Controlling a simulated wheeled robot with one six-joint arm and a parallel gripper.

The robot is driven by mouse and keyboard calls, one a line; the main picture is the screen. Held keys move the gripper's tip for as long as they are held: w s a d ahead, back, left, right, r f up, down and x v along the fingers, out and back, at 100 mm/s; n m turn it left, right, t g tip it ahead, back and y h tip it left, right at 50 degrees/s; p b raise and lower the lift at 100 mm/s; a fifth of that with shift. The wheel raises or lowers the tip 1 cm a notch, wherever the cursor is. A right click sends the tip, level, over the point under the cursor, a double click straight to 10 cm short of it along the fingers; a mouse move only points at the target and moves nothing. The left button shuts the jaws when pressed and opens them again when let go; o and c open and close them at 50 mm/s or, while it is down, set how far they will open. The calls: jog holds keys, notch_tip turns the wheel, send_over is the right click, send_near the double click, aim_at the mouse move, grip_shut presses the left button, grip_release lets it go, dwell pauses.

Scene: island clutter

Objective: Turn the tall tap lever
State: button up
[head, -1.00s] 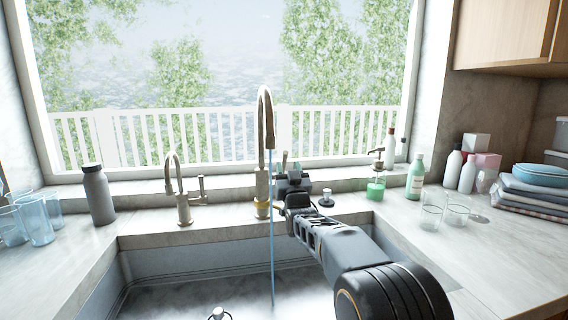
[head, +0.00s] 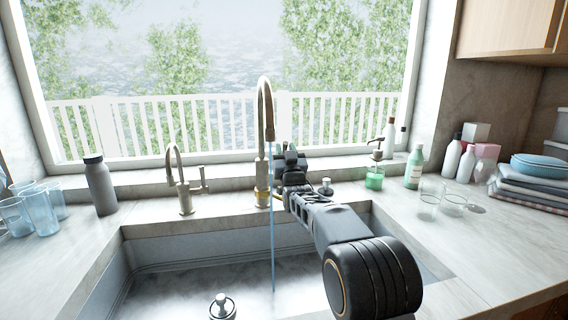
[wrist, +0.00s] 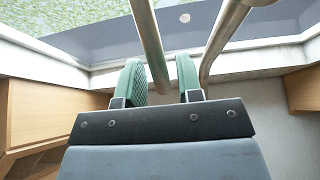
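The tall tap (head: 262,150), a brass-coloured gooseneck, stands behind the sink, and a thin blue stream of water (head: 272,230) falls from its spout. My gripper (head: 288,158) is just right of the tap's body at the back counter and hides the tap's right side, so I cannot make out the lever in the head view. In the wrist view, my gripper's two green fingers (wrist: 160,82) stand apart. A metal tube (wrist: 149,40) shows between them and a second, curved tube (wrist: 222,42) passes by the right finger. I cannot tell whether either touches a finger.
A shorter tap (head: 180,185) stands to the left, near a grey bottle (head: 101,187) and blue glasses (head: 45,205). To the right are a green soap dispenser (head: 374,180), a green bottle (head: 414,168) and clear glasses (head: 430,198). The sink (head: 170,285) lies open in front.

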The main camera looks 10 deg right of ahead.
grip_shut()
jog(key=shift+w+r+g+p, duration=0.35)
jog(key=shift+g+p, duration=0.15)
jog(key=shift+p, duration=0.65)
jog(key=w+g+p, duration=0.1)
jog(key=p, duration=0.2)
jog(key=w+g+p, duration=0.1)
jog(key=g+p, duration=0.1)
jog(key=p, duration=0.2)
jog(key=w+g+p, duration=0.1)
jog(key=p, duration=0.3)
jog(key=shift+w+r+g, duration=0.1)
jog(key=shift+r+g, duration=0.2)
jog(key=shift+w+p, duration=0.1)
jog(key=shift+p, duration=0.2)
jog(key=shift+c, duration=0.8)
grip_release()
jog(key=shift+f, duration=0.2)
jog(key=o, duration=0.4)
jog(key=shift+r, duration=0.2)
